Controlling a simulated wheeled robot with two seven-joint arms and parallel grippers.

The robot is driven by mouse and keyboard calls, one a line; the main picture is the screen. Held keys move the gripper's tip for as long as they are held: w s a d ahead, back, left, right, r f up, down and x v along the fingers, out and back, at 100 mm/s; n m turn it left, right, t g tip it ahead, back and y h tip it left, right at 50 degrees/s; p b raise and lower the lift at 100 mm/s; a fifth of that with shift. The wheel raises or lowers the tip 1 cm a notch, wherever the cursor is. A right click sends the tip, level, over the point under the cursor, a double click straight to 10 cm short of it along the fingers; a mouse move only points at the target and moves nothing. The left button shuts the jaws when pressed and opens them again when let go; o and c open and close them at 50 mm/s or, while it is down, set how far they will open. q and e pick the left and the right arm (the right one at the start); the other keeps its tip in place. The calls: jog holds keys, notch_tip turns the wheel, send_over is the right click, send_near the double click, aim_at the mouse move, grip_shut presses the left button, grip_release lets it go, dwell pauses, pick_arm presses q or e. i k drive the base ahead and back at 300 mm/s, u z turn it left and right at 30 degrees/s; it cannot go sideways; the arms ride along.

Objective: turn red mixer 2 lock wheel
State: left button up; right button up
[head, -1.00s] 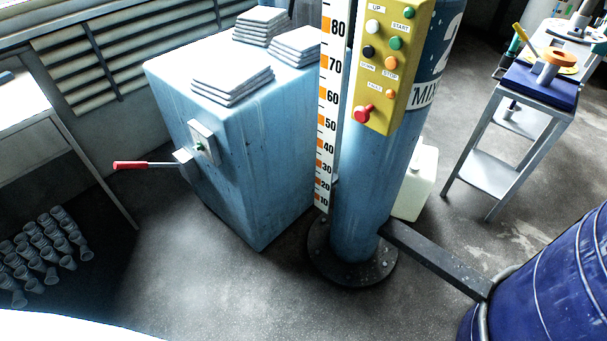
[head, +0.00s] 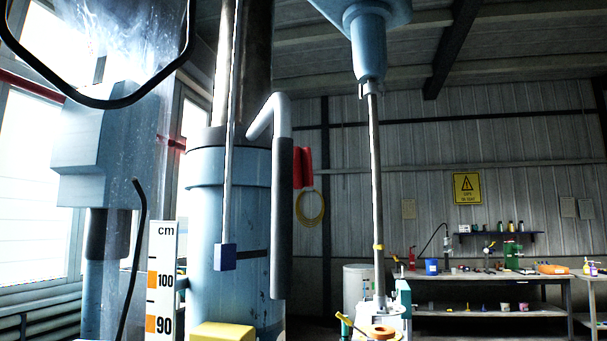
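The light blue mixer column (head: 212,240) stands left of centre in the head view. A red part (head: 303,167) shows just right of the grey bent pipe (head: 282,205) beside the column. The pipe hides some of it. I cannot tell whether it is the lock wheel or something on the back wall. The mixer head (head: 372,40) hangs above, with a long shaft (head: 375,180) pointing down. The top of the yellow control panel (head: 222,332) shows at the bottom edge. Neither of my grippers is in view.
A measuring scale (head: 160,280) stands left of the column. A blue block (head: 225,257) hangs on a thin rod before it. Behind, a workbench (head: 480,277) with tools lines the far wall. A yellow ring (head: 310,207) hangs below the red part.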

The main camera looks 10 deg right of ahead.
aim_at(302, 166)
jog(key=u, duration=0.25)
jog(key=i, duration=1.1)
jog(key=z, duration=0.6)
